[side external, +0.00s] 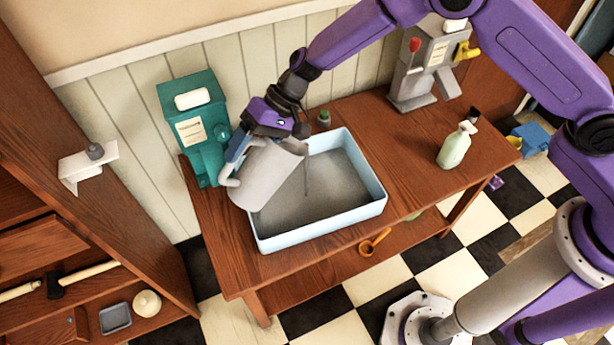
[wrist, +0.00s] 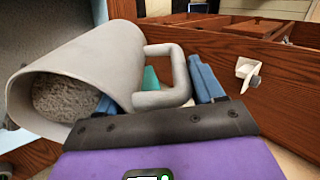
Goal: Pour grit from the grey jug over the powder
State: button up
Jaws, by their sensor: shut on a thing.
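The grey jug (side external: 268,170) is tilted over the left part of the light blue basin (side external: 322,230), its mouth toward the right. A thin dark stream (side external: 306,178) falls from its lip into the basin. Grey powder or grit (side external: 335,185) covers the basin floor; I cannot tell the two apart. My gripper (side external: 236,160) is shut on the jug's handle at its left side. In the wrist view the jug (wrist: 85,70) lies nearly on its side, with grey grit (wrist: 65,98) inside. The blue fingers of my gripper (wrist: 160,85) are on either side of the handle (wrist: 178,75).
A teal dispenser (side external: 195,130) stands left of the basin against the wall. A pale green spray bottle (side external: 456,146) and a grey machine (side external: 424,65) stand to the right. The table's middle right (side external: 405,140) is clear.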

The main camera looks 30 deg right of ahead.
jog(key=shift+d+r+y, duration=0.15)
jog(key=shift+r+y, duration=0.15)
jog(key=shift+r, duration=0.25)
jog(key=shift+w+d+r+y, duration=0.1)
jog(key=shift+d+r+y, duration=0.35)
jog(key=shift+y, duration=0.35)
dwell(1.5)
jog(key=shift+d+f+g+y, duration=0.35)
jog(key=shift+f+y, duration=0.2)
jog(key=shift+y, duration=0.25)
dwell(2.4)
jog(key=shift+w+d+f+y, duration=0.1)
jog(key=shift+d+y, duration=0.3)
jog(key=shift+y, duration=0.1)
dwell(1.5)
